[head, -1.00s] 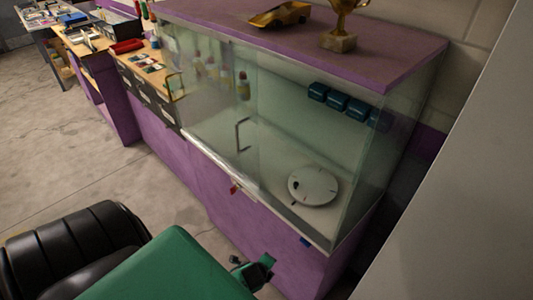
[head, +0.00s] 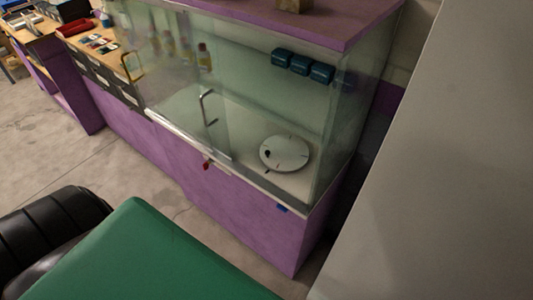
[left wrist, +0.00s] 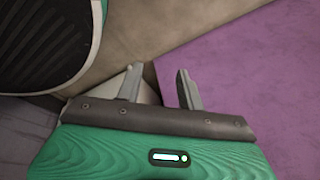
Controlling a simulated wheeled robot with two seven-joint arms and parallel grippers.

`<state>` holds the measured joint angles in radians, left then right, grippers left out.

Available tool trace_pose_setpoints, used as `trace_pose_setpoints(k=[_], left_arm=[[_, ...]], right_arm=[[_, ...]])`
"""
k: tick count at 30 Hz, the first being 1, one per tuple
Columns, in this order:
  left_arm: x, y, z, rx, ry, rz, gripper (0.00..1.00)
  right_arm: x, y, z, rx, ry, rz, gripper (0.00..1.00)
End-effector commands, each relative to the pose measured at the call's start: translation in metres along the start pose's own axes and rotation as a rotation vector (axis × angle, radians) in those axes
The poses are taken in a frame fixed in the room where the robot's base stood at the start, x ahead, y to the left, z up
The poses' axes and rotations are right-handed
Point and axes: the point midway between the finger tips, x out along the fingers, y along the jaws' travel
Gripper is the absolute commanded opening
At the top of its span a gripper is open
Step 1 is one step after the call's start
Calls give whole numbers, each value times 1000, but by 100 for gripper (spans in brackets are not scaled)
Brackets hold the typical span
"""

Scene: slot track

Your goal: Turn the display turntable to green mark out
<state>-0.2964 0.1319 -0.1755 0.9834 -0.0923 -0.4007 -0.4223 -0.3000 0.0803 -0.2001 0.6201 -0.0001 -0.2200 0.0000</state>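The display turntable (head: 290,153) is a white round disc with a small dark knob (head: 267,154) on its left side and a few small marks near its rim. I cannot make out which mark is green. It lies on the floor of a glass display case (head: 262,178), behind the glass at the right end. A door handle (head: 208,107) stands on the glass to its left. My left gripper (left wrist: 158,82) shows in the left wrist view, its two fingers apart with nothing between them, near the purple front and the floor. My right gripper is not in view.
Blue boxes (head: 299,64) sit inside the case at the back, and bottles (head: 204,57) stand further left. A second handle (head: 126,66) is at the left. A red tag (head: 206,165) hangs below the case edge. A grey surface (head: 450,180) fills the right side.

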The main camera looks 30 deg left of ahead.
Motion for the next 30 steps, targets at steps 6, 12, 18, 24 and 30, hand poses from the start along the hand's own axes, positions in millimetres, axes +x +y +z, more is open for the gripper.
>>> trace_pose_setpoints(k=[6, 12, 18, 24, 30], left_arm=[[7, 48, 26, -248, -51, 70, 38], [-1, 63, 15, -442, -82, 104, 38], [-21, 48, -16, -506, -79, 109, 38], [-61, 18, -60, -533, -56, 102, 38], [-125, -19, -102, -543, -21, 89, 38]], right_arm=[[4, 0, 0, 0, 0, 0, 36], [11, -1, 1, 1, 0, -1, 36], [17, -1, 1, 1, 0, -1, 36], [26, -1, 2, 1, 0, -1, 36], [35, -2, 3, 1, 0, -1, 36]])
